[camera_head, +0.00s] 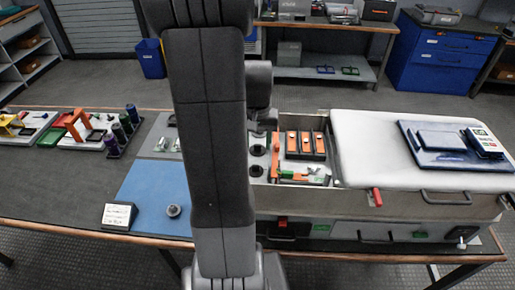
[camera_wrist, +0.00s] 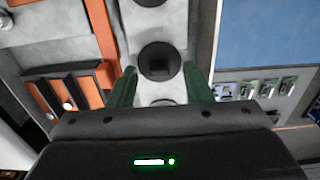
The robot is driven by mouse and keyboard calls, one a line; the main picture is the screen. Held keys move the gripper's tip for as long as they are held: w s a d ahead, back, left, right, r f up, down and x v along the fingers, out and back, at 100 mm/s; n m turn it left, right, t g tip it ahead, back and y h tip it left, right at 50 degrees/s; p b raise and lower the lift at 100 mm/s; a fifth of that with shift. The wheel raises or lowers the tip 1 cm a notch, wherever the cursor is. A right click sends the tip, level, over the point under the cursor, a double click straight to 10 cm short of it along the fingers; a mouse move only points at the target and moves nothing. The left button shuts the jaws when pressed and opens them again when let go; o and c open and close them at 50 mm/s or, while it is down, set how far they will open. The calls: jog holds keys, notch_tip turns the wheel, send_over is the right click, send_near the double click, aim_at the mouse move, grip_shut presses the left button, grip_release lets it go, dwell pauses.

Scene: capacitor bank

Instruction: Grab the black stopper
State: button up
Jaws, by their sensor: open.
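My gripper (camera_wrist: 158,69) is open, with one green finger on either side of this stopper in the picture. I cannot tell how far the fingertips are above it, and no contact shows. Another black round piece (camera_wrist: 149,2) is cut off at the top edge. In the head view, two black round pieces, an upper one (camera_head: 258,150) and a lower one (camera_head: 256,170), show right of my arm. My fingertips cannot be made out there.
Orange-and-black modules (camera_head: 305,144) stand in the open case just right of the stoppers. A white padded lid (camera_head: 360,140) with a blue tray (camera_head: 440,158) lies further right. A blue mat (camera_head: 150,195) with a grey knob (camera_head: 173,210) is left of my arm.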

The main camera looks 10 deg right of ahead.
jog(key=shift+f, duration=0.1)
jog(key=shift+c, duration=0.3)
grip_shut()
